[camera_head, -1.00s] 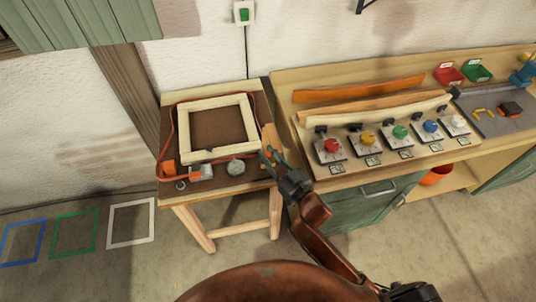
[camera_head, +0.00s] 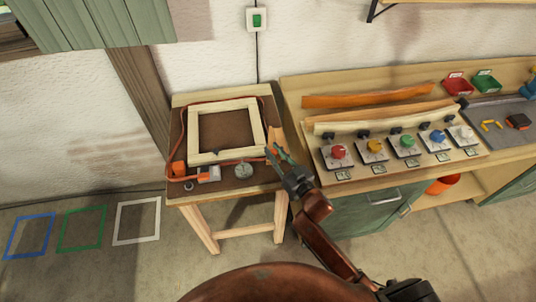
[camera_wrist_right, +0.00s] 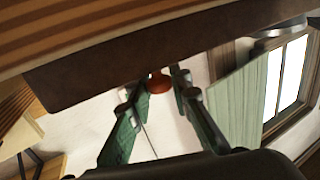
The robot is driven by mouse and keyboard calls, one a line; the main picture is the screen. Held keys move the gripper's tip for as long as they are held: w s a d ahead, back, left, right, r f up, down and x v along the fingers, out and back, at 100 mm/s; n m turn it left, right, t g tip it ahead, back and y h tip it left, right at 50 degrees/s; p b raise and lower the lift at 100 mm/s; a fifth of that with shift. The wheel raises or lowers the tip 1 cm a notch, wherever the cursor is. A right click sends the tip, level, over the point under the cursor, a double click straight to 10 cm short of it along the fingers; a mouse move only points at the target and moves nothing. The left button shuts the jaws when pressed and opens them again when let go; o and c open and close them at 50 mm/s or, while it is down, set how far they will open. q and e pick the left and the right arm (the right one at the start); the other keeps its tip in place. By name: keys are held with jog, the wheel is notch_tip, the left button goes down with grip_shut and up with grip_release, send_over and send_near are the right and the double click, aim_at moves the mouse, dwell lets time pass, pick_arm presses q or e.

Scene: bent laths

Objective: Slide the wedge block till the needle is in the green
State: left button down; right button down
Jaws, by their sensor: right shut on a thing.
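A pale wooden frame (camera_head: 224,106) lies on the small table (camera_head: 180,101) with a red band (camera_head: 184,125) around it. A round gauge (camera_head: 244,170) sits at the frame's front side; its needle is too small to read. An orange-brown wooden piece, seemingly the wedge block (camera_head: 277,135), stands by the frame's right side, partly behind my right gripper (camera_head: 272,153). The right gripper's green fingers are shut there. In the right wrist view, a reddish-brown rounded part (camera_wrist_right: 187,81) shows between the fingertips; how it joins the block is hidden. My left gripper is not in view.
An orange clamp part (camera_head: 179,169) sits at the table's front left. To the right, a bench (camera_head: 298,88) carries curved laths (camera_head: 366,96) and several coloured knobs (camera_head: 338,152). Floor outlines (camera_head: 137,222) lie at the left.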

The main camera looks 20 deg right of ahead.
jog(key=c, duration=2.2)
grip_release()
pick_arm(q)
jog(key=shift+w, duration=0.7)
pick_arm(e)
jog(key=o, duration=0.4)
jog(key=shift+o, duration=0.2)
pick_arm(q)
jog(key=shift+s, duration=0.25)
pick_arm(e)
jog(key=v, duration=1.2)
